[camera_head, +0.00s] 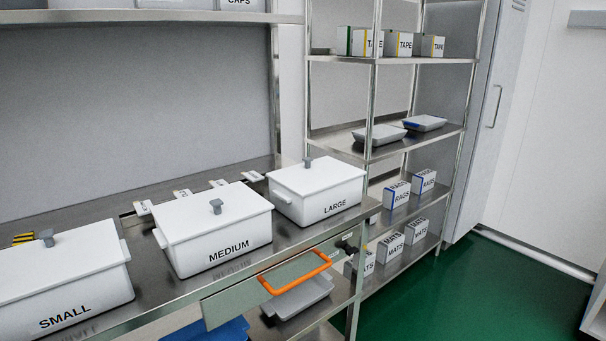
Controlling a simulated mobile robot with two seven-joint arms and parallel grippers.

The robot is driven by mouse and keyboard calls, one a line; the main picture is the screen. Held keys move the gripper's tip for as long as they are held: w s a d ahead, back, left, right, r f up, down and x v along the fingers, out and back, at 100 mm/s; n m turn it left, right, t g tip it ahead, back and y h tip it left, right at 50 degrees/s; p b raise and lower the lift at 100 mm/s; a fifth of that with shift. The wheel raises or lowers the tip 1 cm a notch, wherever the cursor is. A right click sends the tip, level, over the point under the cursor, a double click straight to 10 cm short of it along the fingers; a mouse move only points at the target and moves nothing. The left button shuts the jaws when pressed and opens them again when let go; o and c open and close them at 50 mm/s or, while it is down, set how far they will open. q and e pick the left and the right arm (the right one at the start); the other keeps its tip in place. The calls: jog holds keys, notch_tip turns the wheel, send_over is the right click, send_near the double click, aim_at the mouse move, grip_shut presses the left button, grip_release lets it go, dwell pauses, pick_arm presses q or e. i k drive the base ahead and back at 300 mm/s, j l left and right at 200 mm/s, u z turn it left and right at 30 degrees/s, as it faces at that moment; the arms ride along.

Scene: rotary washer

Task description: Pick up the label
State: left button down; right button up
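Several small white tag-like pieces lie in a row on the steel counter behind the lidded boxes and may be the labels. One piece (143,208) is at the left, one (182,193) is behind the MEDIUM box, another (217,183) is farther right, and the last (251,176) is by the LARGE box. Their print is too small to read. I cannot tell which one the task means. Neither of my grippers is in view.
White lidded boxes marked SMALL (55,290), MEDIUM (215,235) and LARGE (320,195) stand along the steel counter (110,320). A panel with an orange handle (297,273) juts from its front. A wire-post shelf rack (405,155) stands right. Green floor (480,290) is clear.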

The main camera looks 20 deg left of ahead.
aim_at(142, 208)
jog(key=u, duration=1.75)
